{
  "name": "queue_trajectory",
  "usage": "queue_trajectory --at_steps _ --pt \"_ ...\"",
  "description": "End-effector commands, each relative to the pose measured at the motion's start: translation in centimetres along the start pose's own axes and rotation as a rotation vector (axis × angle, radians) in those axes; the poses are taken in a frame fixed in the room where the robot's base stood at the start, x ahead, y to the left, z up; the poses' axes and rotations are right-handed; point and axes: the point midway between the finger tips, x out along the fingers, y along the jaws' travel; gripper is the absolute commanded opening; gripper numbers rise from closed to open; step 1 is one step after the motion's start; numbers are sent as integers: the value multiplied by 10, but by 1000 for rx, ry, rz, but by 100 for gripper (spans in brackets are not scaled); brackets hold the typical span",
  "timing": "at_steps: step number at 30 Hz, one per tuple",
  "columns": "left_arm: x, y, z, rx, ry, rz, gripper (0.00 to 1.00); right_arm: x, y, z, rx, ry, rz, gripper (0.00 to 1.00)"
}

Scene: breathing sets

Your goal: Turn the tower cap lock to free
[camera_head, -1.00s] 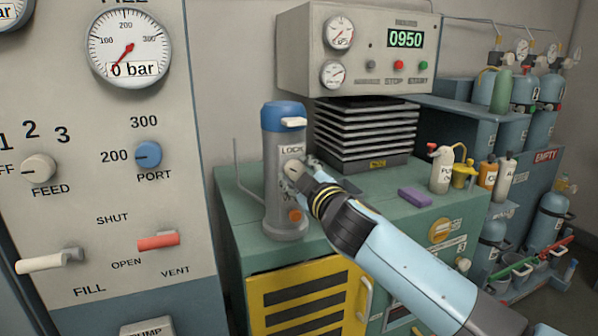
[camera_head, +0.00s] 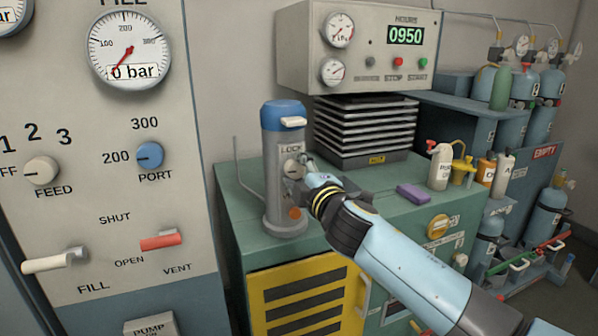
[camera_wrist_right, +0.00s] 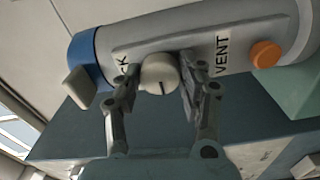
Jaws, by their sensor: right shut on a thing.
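The tower (camera_head: 280,205) is a grey upright cylinder with a blue cap (camera_head: 284,115) and a pale lever at its top, standing on the green cabinet. A LOCK label shows above its round pale knob (camera_head: 292,168). In the right wrist view the tower lies sideways, and the knob (camera_wrist_right: 158,74) sits between the LOCK and VENT labels, its dark mark pointing down in the picture. My right gripper (camera_head: 304,175) is at the tower's front, its fingers (camera_wrist_right: 158,88) shut on the knob from both sides. My left gripper is out of view.
The green cabinet (camera_head: 235,215) has a yellow slatted door. A purple block (camera_head: 412,193) and bottles stand to the right on its top. A grey control box (camera_head: 290,50) reads 0950 behind. A panel (camera_head: 110,215) with gauges and knobs fills the left.

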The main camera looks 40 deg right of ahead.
Motion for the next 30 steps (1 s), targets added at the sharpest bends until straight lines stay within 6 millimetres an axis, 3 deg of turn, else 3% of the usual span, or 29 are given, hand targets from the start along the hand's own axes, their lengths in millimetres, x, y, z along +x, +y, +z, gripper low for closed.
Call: queue_trajectory --at_steps 11,12,17,26,30 --pt "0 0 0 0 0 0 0 -1 -2 0 -6 0 -3 7" --pt "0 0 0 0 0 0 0 -1 -2 0 -6 0 -3 41" --pt "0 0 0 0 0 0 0 0 -2 0 -5 0 -2 62" --pt "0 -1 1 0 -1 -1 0 -2 -1 0 -4 0 -2 63" --pt "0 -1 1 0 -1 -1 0 -17 -2 0 -4 1 -3 63"
